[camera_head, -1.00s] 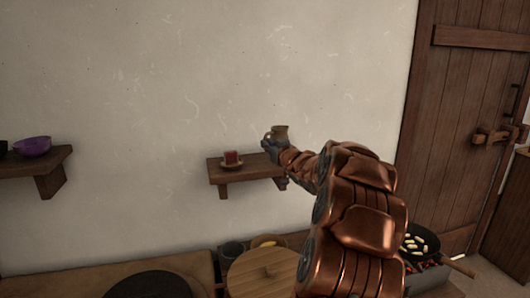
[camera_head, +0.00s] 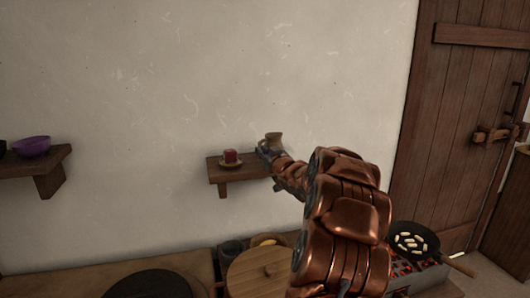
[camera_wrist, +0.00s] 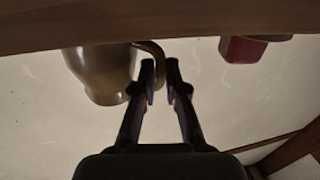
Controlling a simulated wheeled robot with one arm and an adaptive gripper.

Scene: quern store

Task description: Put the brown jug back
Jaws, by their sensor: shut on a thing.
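The brown jug (camera_head: 274,139) is at the right end of a small wall shelf (camera_head: 240,174), upright in the head view. My gripper (camera_head: 264,149) is beside it. In the wrist view the picture is upside down; the jug (camera_wrist: 98,72) hangs left of my fingers, and its handle (camera_wrist: 155,52) passes between the fingertips (camera_wrist: 160,85), which are shut on it. The jug's base is hidden at the shelf edge (camera_wrist: 150,20), so I cannot tell whether it touches the shelf.
A red cup (camera_head: 231,155) stands on a small dish (camera_head: 230,163) on the same shelf, left of the jug. Another shelf at left holds a purple bowl (camera_head: 31,146). Below are a wooden lid (camera_head: 262,272) and a pan (camera_head: 413,240) over coals.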

